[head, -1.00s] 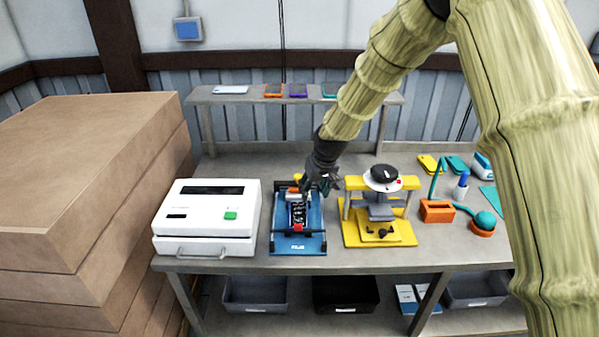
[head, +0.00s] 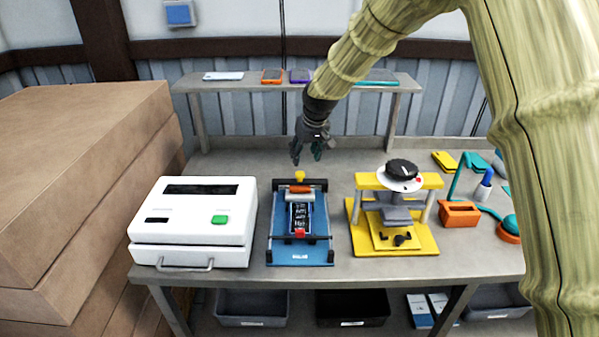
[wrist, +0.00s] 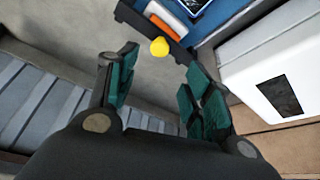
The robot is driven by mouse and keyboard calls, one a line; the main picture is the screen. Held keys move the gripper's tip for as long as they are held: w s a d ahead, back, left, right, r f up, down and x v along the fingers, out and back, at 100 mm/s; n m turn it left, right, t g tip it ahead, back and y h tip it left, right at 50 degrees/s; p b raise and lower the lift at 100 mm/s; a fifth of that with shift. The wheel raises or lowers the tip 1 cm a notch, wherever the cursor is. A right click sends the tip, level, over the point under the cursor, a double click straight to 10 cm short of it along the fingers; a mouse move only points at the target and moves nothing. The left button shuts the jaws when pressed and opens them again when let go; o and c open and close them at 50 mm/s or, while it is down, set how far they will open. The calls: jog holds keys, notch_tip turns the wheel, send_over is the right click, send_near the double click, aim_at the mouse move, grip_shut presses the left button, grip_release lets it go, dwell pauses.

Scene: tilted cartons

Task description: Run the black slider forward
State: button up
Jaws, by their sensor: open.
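A blue device (head: 303,258) lies on the bench, with rails, an orange roller (head: 300,189), a dark patterned plate (head: 301,216) and a red block (head: 300,233). A black bar (head: 316,184) crosses its rear end and carries a yellow knob (head: 300,175). I cannot tell for certain which black part is the slider. My gripper (head: 308,158) is open and empty, above and behind the yellow knob. In the wrist view the knob (wrist: 159,47) shows just beyond the open fingers (wrist: 161,65), apart from them. The black bar (wrist: 150,20) shows there too.
A white box with a green button (head: 219,219) stands close on the left. A yellow press (head: 422,246) stands on the right, with an orange holder (head: 459,214) beyond it. A raised shelf (head: 340,84) runs behind my gripper. Cartons (head: 70,150) are stacked at far left.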

aim_at(300, 173)
jog(key=p+x, duration=0.3)
jog(key=x, duration=0.7)
jog(key=shift+d, duration=0.1)
grip_shut()
